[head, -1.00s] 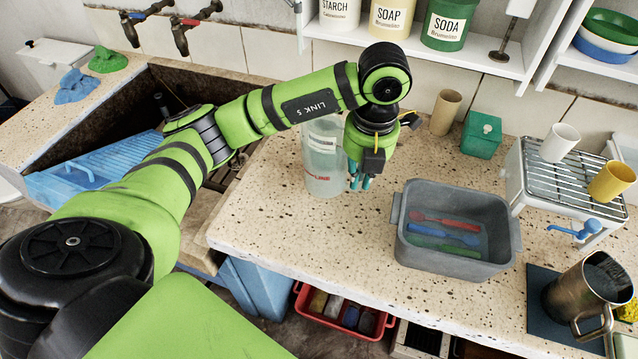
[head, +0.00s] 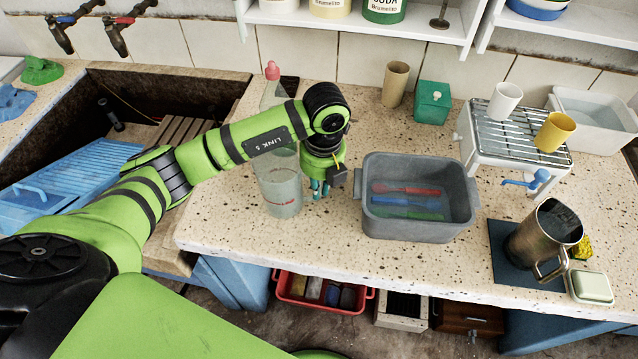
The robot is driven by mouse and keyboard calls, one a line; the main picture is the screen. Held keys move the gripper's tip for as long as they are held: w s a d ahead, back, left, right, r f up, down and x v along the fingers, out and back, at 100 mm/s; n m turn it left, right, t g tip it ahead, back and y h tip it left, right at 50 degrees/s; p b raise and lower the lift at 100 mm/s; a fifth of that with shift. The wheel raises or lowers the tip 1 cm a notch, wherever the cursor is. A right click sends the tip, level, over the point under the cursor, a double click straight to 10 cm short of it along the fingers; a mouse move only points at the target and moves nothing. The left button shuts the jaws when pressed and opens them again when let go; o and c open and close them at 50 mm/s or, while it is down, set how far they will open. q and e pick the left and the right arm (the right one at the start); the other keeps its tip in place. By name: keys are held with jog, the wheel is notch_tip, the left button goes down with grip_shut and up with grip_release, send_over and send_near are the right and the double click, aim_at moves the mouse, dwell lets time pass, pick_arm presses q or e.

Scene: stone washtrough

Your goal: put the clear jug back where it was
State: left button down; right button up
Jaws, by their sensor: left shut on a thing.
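The clear jug (head: 282,194) is upright at the front left of the speckled stone counter (head: 330,250), left of the grey tub. My arm hides part of its top. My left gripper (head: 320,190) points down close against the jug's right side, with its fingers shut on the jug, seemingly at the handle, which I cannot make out. I cannot tell whether the jug's base touches the counter or hangs just above it. My right gripper is out of view.
A grey tub (head: 415,224) with coloured brushes stands just right of the gripper. A bottle with a pink cap (head: 272,71) is behind my arm. A tan cup (head: 396,84), a green box (head: 433,102) and a metal rack (head: 515,120) stand farther back. The sink (head: 180,90) is left.

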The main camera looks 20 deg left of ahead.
pick_arm(q)
jog(key=shift+f, duration=0.35)
jog(key=c, duration=1.3)
grip_release()
jog(key=shift+r, duration=0.4)
jog(key=r, duration=0.3)
jog(key=r+b, duration=0.1)
jog(key=r, duration=0.7)
jog(key=shift+w+d+r+b, duration=0.1)
jog(key=shift+d+r+b, duration=0.1)
jog(key=shift+d+b, duration=0.1)
